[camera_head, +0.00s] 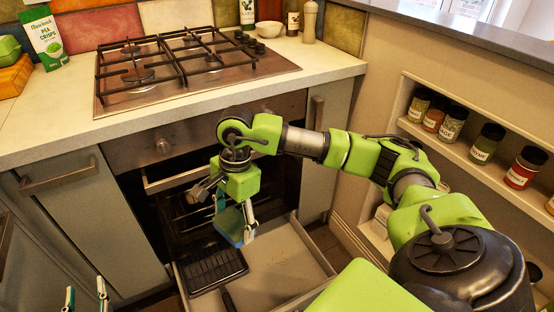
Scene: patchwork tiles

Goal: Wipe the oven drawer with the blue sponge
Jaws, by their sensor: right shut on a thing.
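The oven drawer (288,262) is pulled out below the oven and shows a bare grey floor on its right side. My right gripper (235,222) hangs over the drawer, shut on the blue sponge (230,229). The gripper's fingers hide part of the sponge. I cannot tell whether the sponge touches the drawer floor. My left gripper (86,297) is at the bottom left edge, with its two fingertips apart and nothing between them.
A black ridged pan (213,270) with a handle lies in the drawer's left part. The oven door (175,178) appears partly open above. A gas hob (185,65) is on the counter. Spice jars (486,143) stand on wall shelves at right.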

